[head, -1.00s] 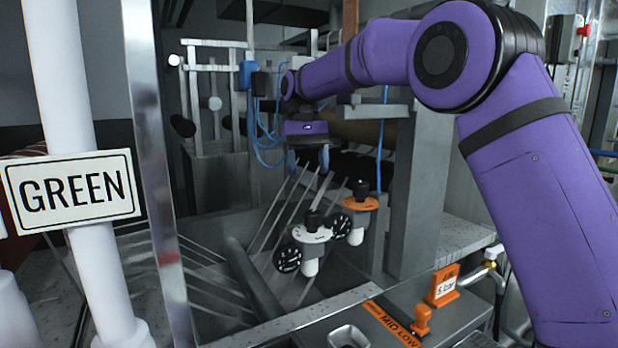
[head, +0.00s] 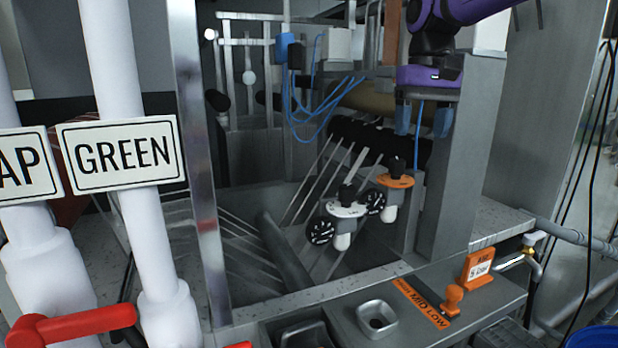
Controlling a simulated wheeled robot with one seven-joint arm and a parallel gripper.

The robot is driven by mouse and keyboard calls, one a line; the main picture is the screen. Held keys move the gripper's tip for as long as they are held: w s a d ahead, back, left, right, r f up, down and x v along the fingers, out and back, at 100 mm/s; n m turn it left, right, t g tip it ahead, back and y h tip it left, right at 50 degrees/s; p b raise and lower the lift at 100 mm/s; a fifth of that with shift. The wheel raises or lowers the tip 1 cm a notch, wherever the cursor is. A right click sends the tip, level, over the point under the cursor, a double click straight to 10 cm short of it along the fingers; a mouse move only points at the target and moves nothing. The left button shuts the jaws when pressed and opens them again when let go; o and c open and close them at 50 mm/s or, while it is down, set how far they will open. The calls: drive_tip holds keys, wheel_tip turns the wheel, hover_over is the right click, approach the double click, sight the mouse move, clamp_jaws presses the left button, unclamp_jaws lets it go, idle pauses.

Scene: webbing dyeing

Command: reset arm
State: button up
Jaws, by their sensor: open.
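My gripper (head: 423,120) hangs below my purple arm at the upper right of the head view. A white-topped valve (head: 345,210) with a black round gauge stands left of that. The gripper appears apart from both valves. Most of my arm is outside the top edge.
White pipes with a GREEN sign (head: 122,153) and red handle (head: 72,328) stand at the left. An orange lever (head: 453,299) by a MID LOW label and an orange air sign (head: 478,268) are on the front ledge. A metal post (head: 466,160) stands close behind the gripper.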

drive_tip(key=s+d+f+t, duration=0.2)
drive_tip(key=s+d+f, duration=0.1)
drive_tip(key=s, duration=0.5)
drive_tip(key=s+d+f+t, duration=0.2)
drive_tip(key=s+d+f, duration=0.1)
drive_tip(key=s, duration=0.5)
drive_tip(key=s+d+f+t, duration=0.2)
drive_tip(key=s+d+f, duration=0.1)
drive_tip(key=s, duration=0.5)
drive_tip(key=shift+d+f+m+h, duration=0.3)
drive_tip(key=shift+d+m, duration=0.1)
drive_tip(key=shift+d, duration=0.5)
drive_tip(key=shift+s, duration=0.1)
